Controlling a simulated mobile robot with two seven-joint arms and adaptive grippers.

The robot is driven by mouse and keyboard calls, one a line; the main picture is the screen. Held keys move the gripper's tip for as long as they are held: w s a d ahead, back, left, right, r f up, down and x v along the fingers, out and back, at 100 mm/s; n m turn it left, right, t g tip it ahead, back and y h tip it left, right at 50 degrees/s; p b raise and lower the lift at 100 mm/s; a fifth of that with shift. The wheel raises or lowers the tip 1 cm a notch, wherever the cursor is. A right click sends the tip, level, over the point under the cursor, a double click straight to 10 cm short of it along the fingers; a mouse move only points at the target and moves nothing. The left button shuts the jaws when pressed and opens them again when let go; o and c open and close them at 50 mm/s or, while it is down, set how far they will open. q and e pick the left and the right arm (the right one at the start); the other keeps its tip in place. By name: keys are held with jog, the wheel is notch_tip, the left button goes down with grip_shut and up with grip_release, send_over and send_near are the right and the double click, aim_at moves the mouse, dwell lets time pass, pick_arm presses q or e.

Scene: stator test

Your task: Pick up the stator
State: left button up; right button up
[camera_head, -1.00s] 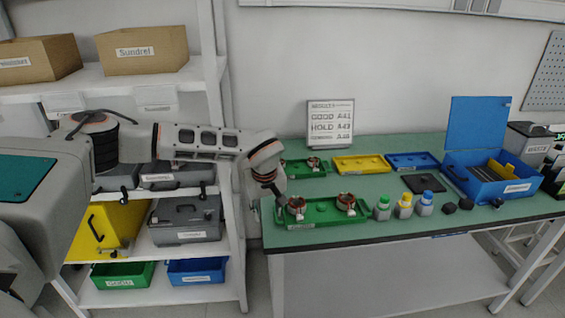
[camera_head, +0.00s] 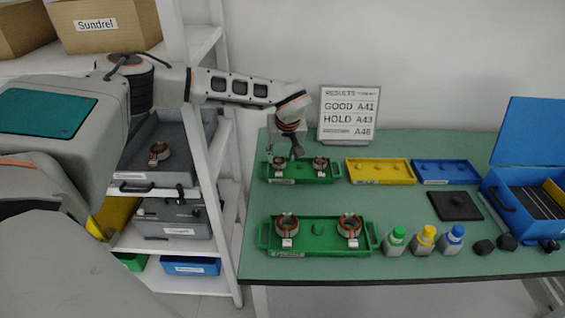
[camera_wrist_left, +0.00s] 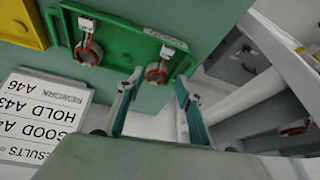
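Copper-wound stators sit in two green trays. The rear green tray (camera_head: 300,179) holds a left stator (camera_head: 279,165) and a right stator (camera_head: 320,164). The front green tray (camera_head: 318,246) also holds two, a left stator (camera_head: 287,226) and a right stator (camera_head: 350,227). My left gripper (camera_head: 296,152) hangs over the rear tray, near its left stator. In the left wrist view, my open, empty left gripper (camera_wrist_left: 157,88) points at one rear-tray stator (camera_wrist_left: 156,73), which shows between and beyond the fingertips. The other rear-tray stator (camera_wrist_left: 90,50) is off to the side. My right gripper is not in view.
A results sign (camera_head: 348,115) stands behind the rear tray. Yellow (camera_head: 380,180) and blue (camera_head: 445,182) trays lie to its right. Bottles (camera_head: 424,240) stand beside the front tray. A shelf post (camera_head: 205,140) is close left, where a grey bin (camera_head: 128,170) holds another stator (camera_head: 159,153).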

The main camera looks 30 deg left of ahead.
aim_at(280, 165)
pick_arm(q)
jog(key=shift+x, duration=0.85)
jog(key=x, duration=0.4)
jog(key=shift+w+f, duration=0.15)
jog(key=shift+w, duration=0.05)
